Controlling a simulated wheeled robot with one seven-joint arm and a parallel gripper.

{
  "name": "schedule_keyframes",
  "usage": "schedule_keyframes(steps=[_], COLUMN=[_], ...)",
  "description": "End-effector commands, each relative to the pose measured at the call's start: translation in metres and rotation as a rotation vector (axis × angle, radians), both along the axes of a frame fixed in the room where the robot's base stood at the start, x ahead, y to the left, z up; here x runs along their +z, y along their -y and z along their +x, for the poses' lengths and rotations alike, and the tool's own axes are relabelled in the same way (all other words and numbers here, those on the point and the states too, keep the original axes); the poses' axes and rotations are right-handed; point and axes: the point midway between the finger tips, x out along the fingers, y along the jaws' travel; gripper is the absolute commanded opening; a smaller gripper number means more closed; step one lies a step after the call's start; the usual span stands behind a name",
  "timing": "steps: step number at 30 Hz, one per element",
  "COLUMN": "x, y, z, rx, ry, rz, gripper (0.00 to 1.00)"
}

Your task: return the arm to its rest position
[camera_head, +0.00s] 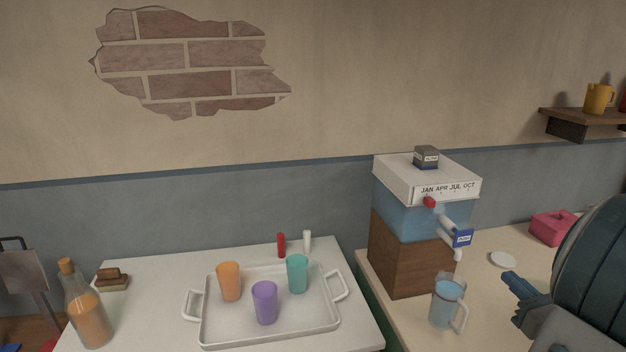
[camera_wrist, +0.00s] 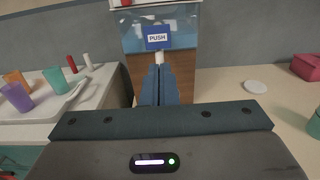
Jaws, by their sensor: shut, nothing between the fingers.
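My gripper (camera_head: 515,284) is at the right of the head view, above the right counter and to the right of the water dispenser. Its fingers are shut with nothing between them. In the wrist view my gripper (camera_wrist: 158,72) points toward the dispenser (camera_wrist: 178,35), and its fingertips show below the blue PUSH tag. In the head view the dispenser (camera_head: 400,250) has a wooden base, a blue tank and a white lid. A clear pitcher (camera_head: 446,300) with bluish contents stands below the spout, left of my gripper and apart from it.
A white tray (camera_head: 215,328) on the left counter holds orange, purple and teal cups. An orange bottle (camera_head: 86,315) stands at far left. A white disc (camera_head: 502,259) and a pink box (camera_head: 551,228) lie behind my gripper. A wall shelf (camera_head: 580,121) is at upper right.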

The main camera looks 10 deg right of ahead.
Motion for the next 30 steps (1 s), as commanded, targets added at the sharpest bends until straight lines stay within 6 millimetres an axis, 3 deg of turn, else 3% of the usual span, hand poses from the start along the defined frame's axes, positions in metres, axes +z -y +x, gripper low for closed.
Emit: schedule_keyframes(steps=[2, 5, 9, 15, 18, 24, 30], x=[0.001, -0.001, -0.009, -0.03, -0.04, -0.057, -0.06], y=[-0.012, -0.052, -0.14, -0.249, -0.286, -0.328, -0.337], z=[0.007, 0.025, 0.044, 0.03, 0.011, -0.03, -0.054], rx=[0.038, 0.174, 0.474, 0.917, 1.122, 1.495, 1.77], ry=[-0.014, -0.072, -0.184, -0.298, -0.325, -0.305, -0.187], rz=[-0.018, -0.092, -0.29, -0.67, -0.891, -1.387, -1.938], gripper=[0.0, 0.0, 0.0, 0.0, 0.0, 0.0, 0.0])
